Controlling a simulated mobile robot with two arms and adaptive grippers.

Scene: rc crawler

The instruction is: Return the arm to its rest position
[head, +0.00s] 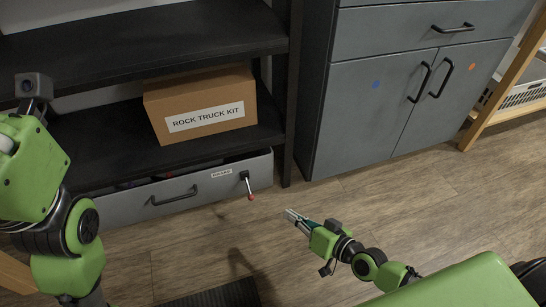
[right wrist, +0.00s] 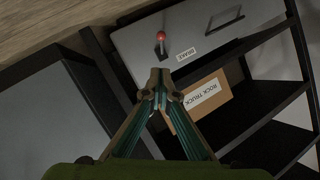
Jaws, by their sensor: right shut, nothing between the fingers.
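My right gripper (head: 291,216) is shut and empty. In the head view it hangs over the wood floor, to the right of and apart from the red-tipped lever (head: 248,184) on the grey drawer (head: 176,190). In the right wrist view the closed fingertips (right wrist: 159,77) show at the centre, with the lever's red knob (right wrist: 161,36) just beyond them. My right arm (head: 365,262) reaches up and left from the lower right of the head view. My left arm (head: 67,235) shows at the left edge; its gripper is out of view.
A black shelf (head: 95,150) holds a cardboard box (head: 200,103) labelled ROCK TRUCK KIT. The drawer below it is slightly open at its top. A grey cabinet (head: 370,110) with shut doors stands at the right. A dark mat (head: 215,295) lies on the floor. Open floor surrounds my right gripper.

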